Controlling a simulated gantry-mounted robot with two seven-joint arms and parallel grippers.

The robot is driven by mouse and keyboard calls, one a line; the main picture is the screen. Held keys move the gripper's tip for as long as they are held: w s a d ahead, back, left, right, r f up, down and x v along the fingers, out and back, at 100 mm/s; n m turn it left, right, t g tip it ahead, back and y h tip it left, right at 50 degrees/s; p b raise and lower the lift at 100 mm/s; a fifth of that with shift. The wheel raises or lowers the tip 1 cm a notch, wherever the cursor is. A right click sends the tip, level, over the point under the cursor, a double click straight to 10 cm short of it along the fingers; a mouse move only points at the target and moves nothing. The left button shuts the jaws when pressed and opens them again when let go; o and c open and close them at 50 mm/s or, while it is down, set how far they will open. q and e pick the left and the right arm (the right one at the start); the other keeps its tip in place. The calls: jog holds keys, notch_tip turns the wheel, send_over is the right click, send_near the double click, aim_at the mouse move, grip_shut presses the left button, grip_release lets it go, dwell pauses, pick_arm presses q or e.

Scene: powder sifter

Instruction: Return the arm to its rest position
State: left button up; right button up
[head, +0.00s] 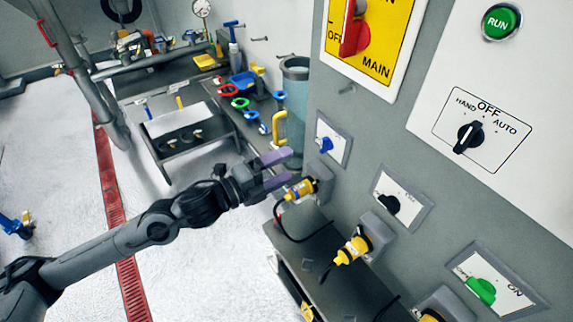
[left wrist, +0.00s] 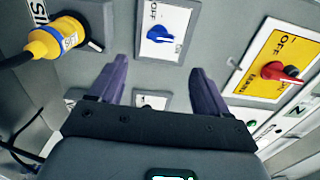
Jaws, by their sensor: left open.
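My left gripper (head: 276,170) is open and empty, with two purple fingers spread apart. It is held in front of the grey control panel, close to the blue knob (head: 325,144) and the upper yellow plug (head: 300,188). In the left wrist view the purple fingers (left wrist: 155,85) frame the white plate with the blue knob (left wrist: 160,35), which points to the side. I cannot tell from these views whether a finger touches the panel. My left arm reaches in from the lower left of the head view. My right gripper is not in view.
The panel carries a red main switch (head: 354,32), a black selector (head: 468,137), a green RUN button (head: 501,22), a black knob (head: 389,204) and a green knob (head: 481,290). A second yellow plug (head: 352,247) juts out below. The pale floor (head: 215,270) is open to the left.

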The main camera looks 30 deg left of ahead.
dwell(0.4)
pick_arm(q)
jog(key=s+d+f+n+g+y, duration=0.1)
jog(key=s+d+f+n+y, duration=0.15)
jog(key=s+f+n, duration=0.4)
jog(key=s+d+f+n+g+y, duration=0.1)
jog(key=s+d+f+n, duration=0.25)
jog(key=f, duration=0.65)
jog(key=s+a+f+n+g+y, duration=0.2)
jog(key=s+f+n+g, duration=0.35)
jog(key=s, duration=0.25)
jog(key=s+a+f+n+g+y, duration=0.35)
jog(key=s+n+g, duration=0.2)
jog(key=s, duration=0.35)
jog(key=w+p+v, duration=0.2)
jog(key=p+v, duration=0.8)
jog(key=w+r+p+v, duration=0.1)
jog(key=w+p+v, duration=0.1)
jog(key=p+v, duration=0.7)
jog(key=shift+w+r+n+t+h+p, duration=0.4)
jog(key=shift+w+r+p, duration=0.1)
jog(key=shift+p, duration=0.35)
